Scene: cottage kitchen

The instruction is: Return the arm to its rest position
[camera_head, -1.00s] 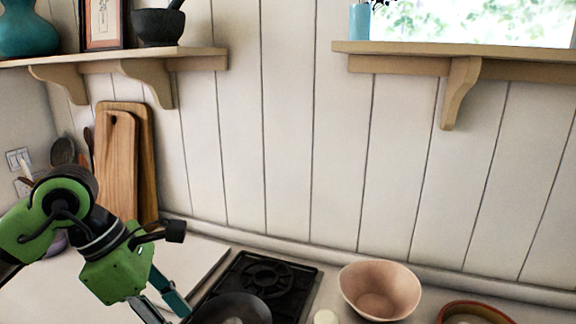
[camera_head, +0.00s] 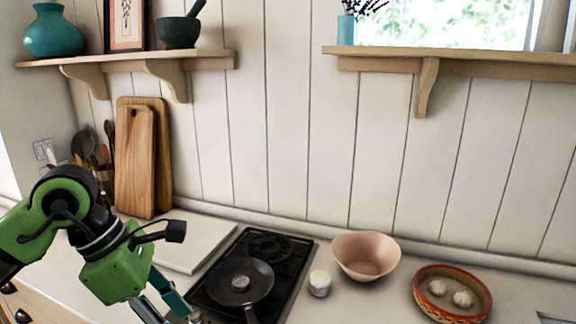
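My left arm comes in from the left, green and black. Its gripper (camera_head: 172,307) points down and right beside the stove, with one teal finger and one greyish finger in view. The fingertips run to the bottom edge of the picture, so I cannot tell how far apart they are or whether anything is between them. My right arm and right gripper are not in view.
A black stove (camera_head: 281,272) carries a dark frying pan (camera_head: 258,285). To its right are a small white-topped jar (camera_head: 320,283), a pinkish bowl (camera_head: 366,256) and an orange-rimmed dish (camera_head: 420,299) with garlic-like bulbs. Cutting boards (camera_head: 135,165) lean on the wall at left.

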